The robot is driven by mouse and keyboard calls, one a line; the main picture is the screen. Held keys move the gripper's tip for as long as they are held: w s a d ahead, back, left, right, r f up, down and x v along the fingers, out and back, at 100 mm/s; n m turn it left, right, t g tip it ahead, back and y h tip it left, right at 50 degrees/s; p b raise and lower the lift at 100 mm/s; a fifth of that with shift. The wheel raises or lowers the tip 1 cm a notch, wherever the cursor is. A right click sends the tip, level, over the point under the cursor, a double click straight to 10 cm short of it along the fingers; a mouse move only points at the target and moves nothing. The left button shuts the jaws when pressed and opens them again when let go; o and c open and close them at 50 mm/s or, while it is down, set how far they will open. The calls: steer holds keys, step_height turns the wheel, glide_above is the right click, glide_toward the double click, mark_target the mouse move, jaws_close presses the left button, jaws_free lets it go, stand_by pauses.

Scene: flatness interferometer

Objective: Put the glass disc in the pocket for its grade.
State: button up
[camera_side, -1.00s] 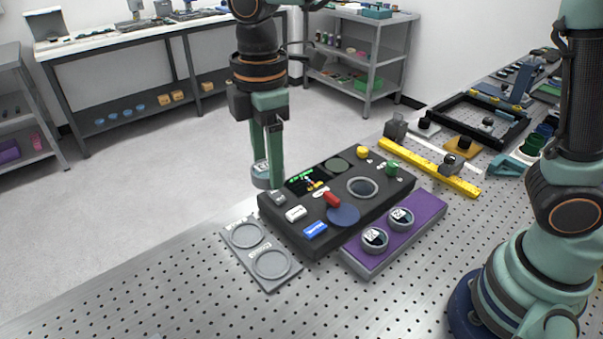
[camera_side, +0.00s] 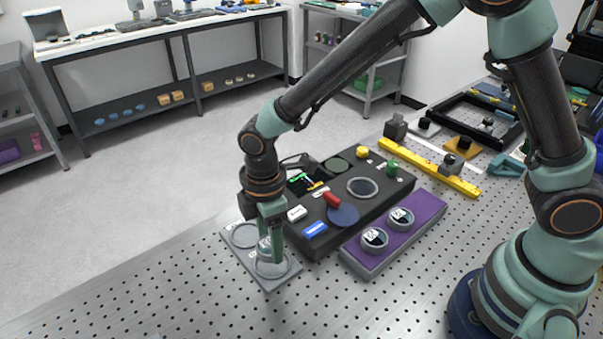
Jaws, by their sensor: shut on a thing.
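My gripper (camera_side: 272,245) points down, shut on a pale, grey-rimmed glass disc (camera_side: 264,246). The fingers hide part of the disc. It is over the grey two-pocket tray (camera_side: 243,264), close to the nearer pocket (camera_side: 271,270); I cannot tell whether it touches the tray. The farther pocket (camera_side: 241,235) looks empty. Labels by the pockets are too small to read. Two similar discs, one nearer (camera_side: 374,238) and one farther (camera_side: 401,217), sit on the purple-topped block (camera_side: 428,211).
The black instrument (camera_side: 378,206) stands right of the tray, with a round window (camera_side: 362,187), a red lever (camera_side: 332,200), a blue label and a small screen. A yellow rail (camera_side: 430,167) lies behind it. The perforated bench is clear in front.

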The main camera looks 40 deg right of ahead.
steer(key=shift+f, duration=1.8)
steer(key=shift+f, duration=0.1)
steer(key=o, duration=1.4)
step_height(320, 180, up, 12)
steer(key=shift+f, duration=0.1)
steer(key=s+d+r+m+t, duration=0.2)
steer(key=d+r+m, duration=0.3)
steer(key=d+m, duration=0.3)
steer(key=s+d+r+m+t, duration=0.3)
steer(key=d+r+m, duration=0.3)
steer(key=d, duration=0.8)
steer(key=shift+s+d+r+m+t, duration=0.2)
steer(key=shift+s+d+m+t, duration=0.1)
steer(key=shift+s+m, duration=0.6)
